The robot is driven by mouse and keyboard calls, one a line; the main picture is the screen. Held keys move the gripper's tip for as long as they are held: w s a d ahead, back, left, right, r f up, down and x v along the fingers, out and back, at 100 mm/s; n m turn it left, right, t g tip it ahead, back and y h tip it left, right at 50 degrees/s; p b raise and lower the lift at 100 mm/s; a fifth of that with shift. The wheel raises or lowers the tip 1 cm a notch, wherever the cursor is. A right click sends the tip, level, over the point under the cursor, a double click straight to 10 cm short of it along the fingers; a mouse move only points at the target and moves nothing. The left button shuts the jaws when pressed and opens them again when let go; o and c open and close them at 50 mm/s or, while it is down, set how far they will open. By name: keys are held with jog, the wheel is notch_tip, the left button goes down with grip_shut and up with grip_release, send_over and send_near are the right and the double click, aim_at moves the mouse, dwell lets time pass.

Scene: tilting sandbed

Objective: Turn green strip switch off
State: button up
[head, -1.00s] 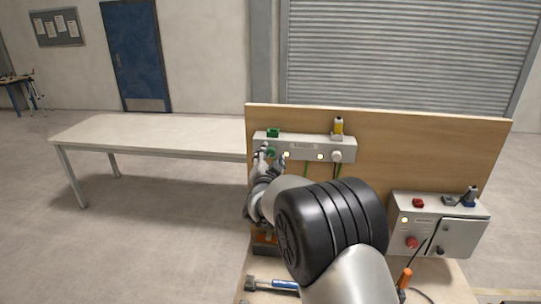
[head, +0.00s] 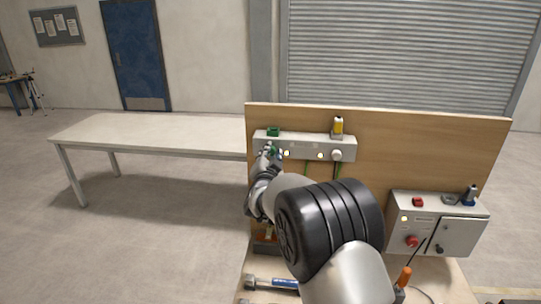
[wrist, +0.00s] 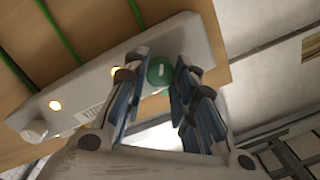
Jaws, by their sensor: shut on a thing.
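The grey strip box (head: 305,147) is fixed along the top of an upright wooden board. At its left end is the green round switch (wrist: 160,72), with a short pale mark on its face. My gripper (wrist: 161,78) has its fingers on both sides of this switch and is shut on it. In the head view my gripper (head: 269,152) covers most of the switch. A lit lamp (head: 287,153) beside the switch glows pale yellow.
The strip also bears a second lit lamp (head: 320,155) and a white knob (head: 336,155). A green block (head: 273,132) and a yellow item (head: 338,126) stand on top. A control box (head: 463,237) is at lower right. A long table (head: 150,130) is at left.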

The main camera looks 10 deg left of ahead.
jog(key=shift+c, duration=1.1)
jog(key=shift+n, duration=0.4)
jog(key=n+p, duration=0.1)
jog(key=n, duration=0.3)
jog(key=shift+r+n, duration=0.1)
jog(key=shift+n, duration=0.2)
jog(key=n+p, duration=0.1)
jog(key=n, duration=0.3)
jog(key=shift+p, duration=0.35)
jog(key=shift+n+g+p, duration=0.3)
jog(key=shift+n+p, duration=0.25)
jog(key=shift+n, duration=0.55)
jog(key=o, duration=1.1)
